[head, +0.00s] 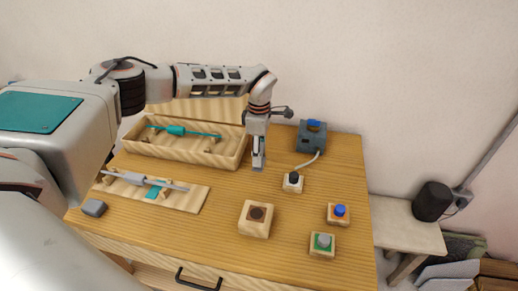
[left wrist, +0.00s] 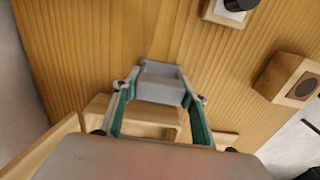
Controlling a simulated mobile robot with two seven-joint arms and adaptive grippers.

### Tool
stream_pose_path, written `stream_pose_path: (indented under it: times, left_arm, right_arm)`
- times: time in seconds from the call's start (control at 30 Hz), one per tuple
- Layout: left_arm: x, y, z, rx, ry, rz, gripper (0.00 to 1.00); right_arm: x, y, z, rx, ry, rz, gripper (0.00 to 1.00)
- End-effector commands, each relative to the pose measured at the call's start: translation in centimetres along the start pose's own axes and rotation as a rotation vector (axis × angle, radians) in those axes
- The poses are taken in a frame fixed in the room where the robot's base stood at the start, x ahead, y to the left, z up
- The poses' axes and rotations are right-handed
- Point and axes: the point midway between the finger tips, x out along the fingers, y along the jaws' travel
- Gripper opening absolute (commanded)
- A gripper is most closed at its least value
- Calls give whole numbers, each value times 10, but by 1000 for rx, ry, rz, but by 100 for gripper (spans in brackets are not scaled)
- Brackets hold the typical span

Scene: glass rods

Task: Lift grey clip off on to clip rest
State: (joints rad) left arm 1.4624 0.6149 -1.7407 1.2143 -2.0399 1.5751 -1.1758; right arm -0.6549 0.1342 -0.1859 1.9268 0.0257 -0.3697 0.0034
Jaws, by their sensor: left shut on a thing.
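My left gripper (head: 258,158) hangs over the table, just right of the long wooden box. In the left wrist view its teal-lined fingers (left wrist: 160,100) are shut on a grey block-like clip (left wrist: 160,80). In the head view the fingers mostly hide the clip. The held clip appears clear of the tabletop. A wooden block with a dark brown round top (head: 257,213) stands in front of the gripper and also shows in the left wrist view (left wrist: 290,78). I cannot tell which piece is the clip rest. My right gripper is not in view.
The wooden box (head: 200,155) holds a teal rod (head: 178,130). A grey rod (head: 132,178) lies on a wooden board (head: 190,200), with a grey block (head: 93,208) nearby. Right stand a black-topped block (head: 293,182), a grey device (head: 311,138), and blue (head: 339,213) and grey-topped (head: 322,243) blocks.

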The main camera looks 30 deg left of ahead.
Motion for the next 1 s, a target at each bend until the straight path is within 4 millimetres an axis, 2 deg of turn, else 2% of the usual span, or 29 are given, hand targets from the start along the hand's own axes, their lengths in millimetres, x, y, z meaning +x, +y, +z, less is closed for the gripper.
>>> stream_pose_path:
  times: [0.2, 0.47, 0.5, 0.53, 0.87, 1.0]
  left_arm:
    - [5, 0, 0, -1, 0, 1, 21]
    - [6, 0, 0, -1, 0, 0, 21]
    - [6, 0, 0, -1, 0, 0, 53]
    - [6, 0, 0, -1, 0, 0, 60]
    - [5, 0, 0, -1, 0, 0, 62]
    - [-3, 0, 0, -1, -1, 1, 62]
  right_arm:
    - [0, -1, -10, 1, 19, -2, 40]
    - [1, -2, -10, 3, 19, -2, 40]
    - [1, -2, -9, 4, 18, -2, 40]
    - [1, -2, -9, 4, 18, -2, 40]
    - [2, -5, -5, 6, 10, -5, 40]
    - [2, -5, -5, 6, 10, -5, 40]
